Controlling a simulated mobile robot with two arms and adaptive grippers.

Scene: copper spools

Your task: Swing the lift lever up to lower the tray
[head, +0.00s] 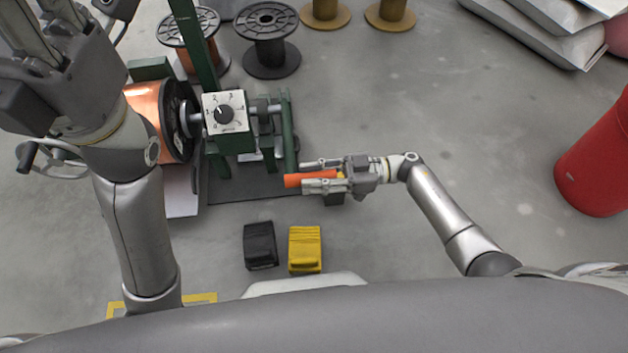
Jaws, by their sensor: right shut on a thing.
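The lift lever is a green bar (288,130) on the right side of the green machine stand, with an orange grip (308,180) at its near end. My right gripper (318,176) is shut on the orange grip, its fingers on either side of it. A copper-wound spool (147,112) with a dark flange sits in the machine, partly behind my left arm. I cannot clearly make out the tray under it. My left gripper (38,22) is at the upper left, its fingers running toward the top edge, so its opening is unclear.
A white dial box (226,112) is on the machine. The middle floor is clear.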

